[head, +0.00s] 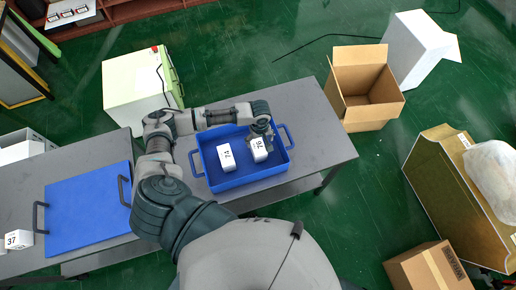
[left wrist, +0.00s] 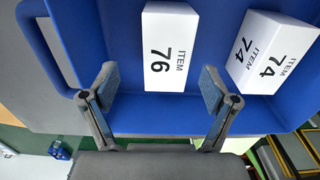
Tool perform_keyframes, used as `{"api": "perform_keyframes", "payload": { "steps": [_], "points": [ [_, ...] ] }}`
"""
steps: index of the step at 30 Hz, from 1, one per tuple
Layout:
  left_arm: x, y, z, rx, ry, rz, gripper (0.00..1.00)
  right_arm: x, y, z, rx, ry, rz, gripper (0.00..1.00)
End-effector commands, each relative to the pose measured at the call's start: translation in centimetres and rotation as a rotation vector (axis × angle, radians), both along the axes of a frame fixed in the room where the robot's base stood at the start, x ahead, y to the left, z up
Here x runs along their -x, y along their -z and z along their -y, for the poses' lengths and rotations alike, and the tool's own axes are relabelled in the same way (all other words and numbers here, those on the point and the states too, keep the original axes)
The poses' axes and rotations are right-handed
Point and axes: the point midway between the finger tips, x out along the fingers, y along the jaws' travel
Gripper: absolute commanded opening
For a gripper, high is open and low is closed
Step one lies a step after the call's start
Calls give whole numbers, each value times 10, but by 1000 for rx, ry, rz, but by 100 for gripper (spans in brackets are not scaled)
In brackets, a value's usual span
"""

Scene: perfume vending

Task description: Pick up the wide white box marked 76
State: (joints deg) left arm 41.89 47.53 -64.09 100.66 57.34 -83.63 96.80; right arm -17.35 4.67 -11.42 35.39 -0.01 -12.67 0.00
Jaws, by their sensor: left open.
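The white box marked 76 (head: 259,150) lies in the blue tray (head: 243,180), toward its right side. In the left wrist view the box marked 76 (left wrist: 170,50) lies ahead of and between the fingers, its near edge close to the fingertips. My left gripper (head: 266,135) is over the tray at the box's far end; in the left wrist view it (left wrist: 158,84) is open, with a finger to each side and nothing held. The fingers hide part of the tray. My right gripper is not in view.
A white box marked 74 (head: 226,157) lies in the tray to the left of box 76. A blue panel (head: 85,205) and a small box marked 37 (head: 18,239) are on the table at left. An open cardboard box (head: 368,85) stands on the floor at right.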

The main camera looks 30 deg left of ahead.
Motion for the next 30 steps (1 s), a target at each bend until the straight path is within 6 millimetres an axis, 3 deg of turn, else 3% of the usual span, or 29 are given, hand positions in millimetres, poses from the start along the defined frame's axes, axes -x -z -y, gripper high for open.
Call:
{"api": "perform_keyframes", "payload": {
  "steps": [5,13,22,23,30],
  "points": [
    [1,13,-1,-1,0,-1,86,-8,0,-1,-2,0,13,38],
    [5,53,-6,-1,0,-1,86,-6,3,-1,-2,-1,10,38],
    [6,60,-6,0,1,0,86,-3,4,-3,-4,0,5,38],
    [6,60,-6,0,1,0,84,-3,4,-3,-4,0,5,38],
    [5,60,-6,0,1,0,24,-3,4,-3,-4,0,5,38]
  ]
}}
